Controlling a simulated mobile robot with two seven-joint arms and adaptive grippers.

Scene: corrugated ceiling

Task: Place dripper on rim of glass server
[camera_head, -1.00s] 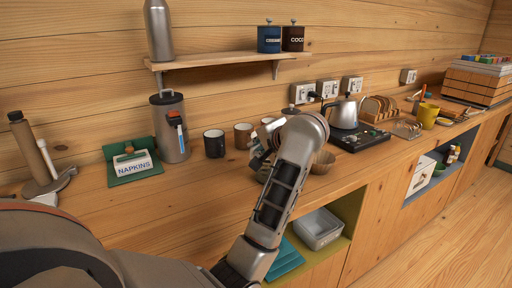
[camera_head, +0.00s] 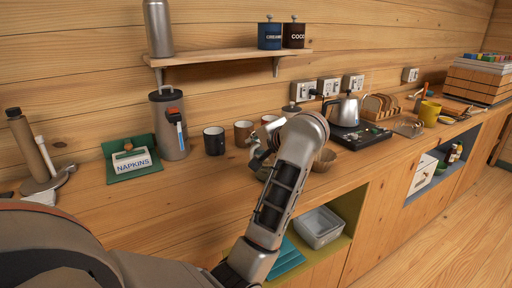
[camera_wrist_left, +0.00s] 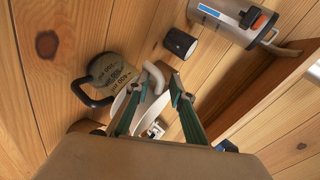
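The white dripper (camera_wrist_left: 122,104) shows in the left wrist view, partly hidden behind my left gripper's fingers. Its curved white handle (camera_wrist_left: 154,76) lies between the fingertips. My left gripper (camera_wrist_left: 160,84) looks shut on this handle. The glass server (camera_wrist_left: 111,73), greenish with printed markings and a black handle, stands on the counter just beside and partly behind the dripper in that view. I cannot tell whether they touch. In the head view, my left gripper (camera_head: 260,150) is partly hidden by its own arm, with the server (camera_head: 263,173) below it. My right gripper is not in view.
A black mug (camera_head: 214,142) and a brown mug (camera_head: 243,132) stand behind and left of the gripper. A wooden bowl (camera_head: 324,160) and a kettle (camera_head: 343,112) on a black base stand right. The counter front left (camera_head: 165,215) is clear.

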